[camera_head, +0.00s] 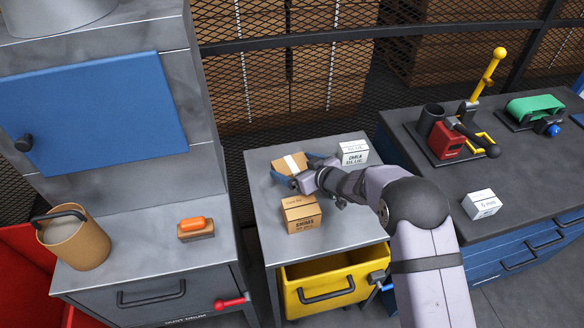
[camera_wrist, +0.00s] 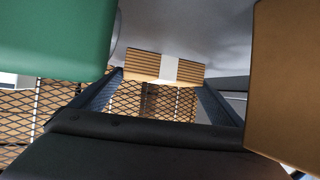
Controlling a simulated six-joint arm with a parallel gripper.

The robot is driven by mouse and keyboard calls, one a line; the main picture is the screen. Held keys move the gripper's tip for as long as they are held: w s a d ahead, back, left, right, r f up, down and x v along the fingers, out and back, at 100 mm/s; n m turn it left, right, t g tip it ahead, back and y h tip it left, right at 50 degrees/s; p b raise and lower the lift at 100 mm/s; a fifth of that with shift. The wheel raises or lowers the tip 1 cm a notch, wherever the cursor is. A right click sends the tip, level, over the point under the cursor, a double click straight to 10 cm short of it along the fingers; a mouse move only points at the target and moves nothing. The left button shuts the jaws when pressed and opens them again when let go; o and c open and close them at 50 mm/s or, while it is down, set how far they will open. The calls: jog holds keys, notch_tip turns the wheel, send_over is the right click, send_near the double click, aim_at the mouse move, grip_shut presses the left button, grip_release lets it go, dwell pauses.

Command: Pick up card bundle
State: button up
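The card bundle (camera_head: 290,165) is a tan block with a pale band across its middle. It is near the back of the small grey table in the head view. In the wrist view the bundle (camera_wrist: 147,65) shows striped card edges and the white band. My gripper (camera_head: 294,168) has its blue fingers spread, one on each side of the bundle. In the wrist view the fingertips (camera_wrist: 160,78) are close to the bundle's two ends. Whether they touch it is not clear. The bundle's underside is hidden.
A tan carton (camera_head: 301,214) stands in front of the bundle on the table (camera_head: 268,228). A white chalk box (camera_head: 353,153) stands right of it. Mesh fencing (camera_head: 290,85) rises behind. A yellow drawer (camera_head: 325,285) is below. Green and brown surfaces flank the wrist view.

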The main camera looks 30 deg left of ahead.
aim_at(295, 168)
jog(key=shift+r, duration=0.45)
jog(key=shift+c, duration=0.5)
notch_tip(295, 168, up, 9)
jog(key=shift+r, duration=0.1)
